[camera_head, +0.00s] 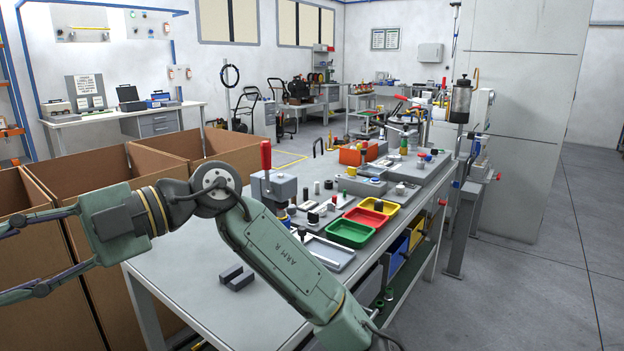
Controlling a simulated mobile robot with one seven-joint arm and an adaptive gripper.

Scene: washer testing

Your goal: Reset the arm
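My gripper (12,262) points left over the open cardboard boxes, away from the workbench. Its two thin dark fingers are spread well apart at the left edge, where the tips are partly cut off. Nothing shows between them. The arm covers part of the workbench (215,300) and its near parts.
A grey press-like block with a red handle (266,155) stands on the bench behind my arm. Green (351,232), red (367,216) and yellow (380,204) trays lie to its right. A dark U-shaped piece (237,278) lies nearby. Cardboard boxes (95,165) stand left.

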